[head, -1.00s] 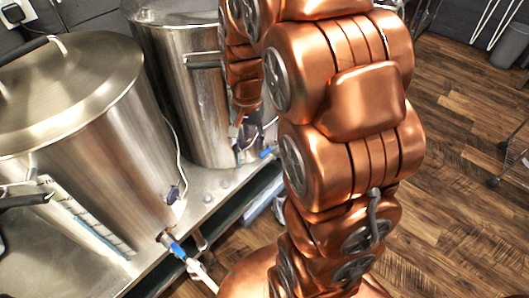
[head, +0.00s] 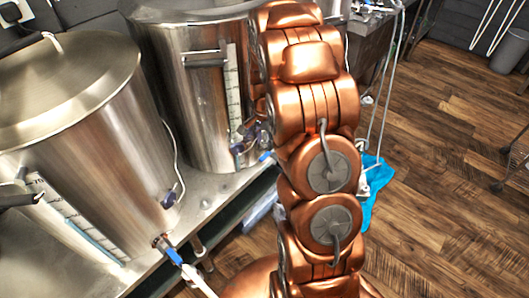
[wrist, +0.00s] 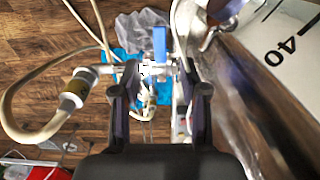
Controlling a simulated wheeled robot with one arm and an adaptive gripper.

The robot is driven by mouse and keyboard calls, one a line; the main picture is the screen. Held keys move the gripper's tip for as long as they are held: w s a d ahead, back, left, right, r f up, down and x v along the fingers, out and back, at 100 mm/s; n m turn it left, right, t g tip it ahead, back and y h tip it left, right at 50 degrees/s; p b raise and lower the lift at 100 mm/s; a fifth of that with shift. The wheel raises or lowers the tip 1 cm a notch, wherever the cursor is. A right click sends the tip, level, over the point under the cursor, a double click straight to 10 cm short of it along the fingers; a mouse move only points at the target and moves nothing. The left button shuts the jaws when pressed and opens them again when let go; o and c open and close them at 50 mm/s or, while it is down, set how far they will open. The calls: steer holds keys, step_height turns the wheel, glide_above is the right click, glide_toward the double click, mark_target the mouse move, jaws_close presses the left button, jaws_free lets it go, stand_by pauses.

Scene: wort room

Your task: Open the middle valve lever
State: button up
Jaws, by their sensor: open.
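In the head view, the blue valve lever (head: 266,156) of the second kettle (head: 190,90) shows just left of my arm. Another blue lever (head: 174,256) sits on the valve of the front left kettle (head: 90,130). In the wrist view, a blue lever (wrist: 160,44) stands upright in the picture on a metal valve, beyond the fingertips and roughly between them. I cannot tell for sure which kettle's lever this is. My gripper (wrist: 161,82) is open, with a finger on each side and nothing held. My arm hides it in the head view.
A curved steel kettle wall with a scale reading 40 (wrist: 286,46) is close on the right in the wrist view. A pale hose (wrist: 35,128) with a fitting loops at left. Blue cloth (head: 372,188) lies right of my arm. Wooden floor (head: 440,180) is open at right.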

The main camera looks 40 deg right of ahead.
mark_target(264, 156)
steer(key=shift+f+p, duration=0.35)
steer(key=shift+f, duration=2.8)
steer(key=shift+c, duration=0.3)
jaws_close()
